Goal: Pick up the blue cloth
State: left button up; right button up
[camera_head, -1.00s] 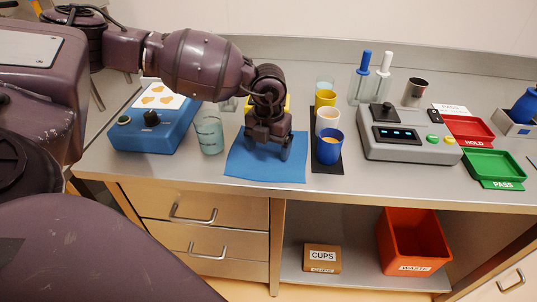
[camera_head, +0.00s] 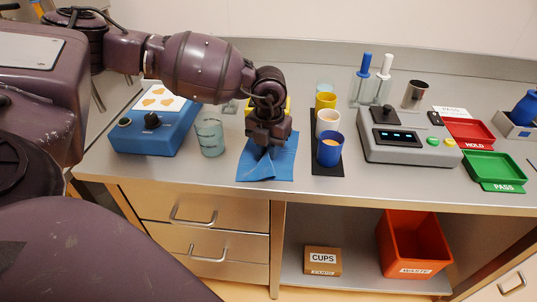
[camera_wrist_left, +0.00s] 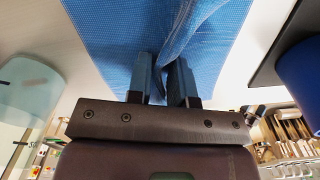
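My left gripper (camera_head: 266,148) points down at the cloth's middle. In the left wrist view the fingers of the left gripper (camera_wrist_left: 163,80) are close together with a raised fold of the blue cloth (camera_wrist_left: 120,35) pinched between them. The outer parts of the cloth look flat on the bench. My right gripper is not in view.
A glass beaker (camera_head: 209,137) stands just left of the cloth. A dark mat (camera_head: 326,168) with a blue cup (camera_head: 330,149) and other cups is close on the right. A blue device (camera_head: 150,135) is further left, a grey console (camera_head: 408,143) further right.

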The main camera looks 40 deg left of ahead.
pick_arm(q)
jog(key=shift+f, duration=0.1)
grip_shut()
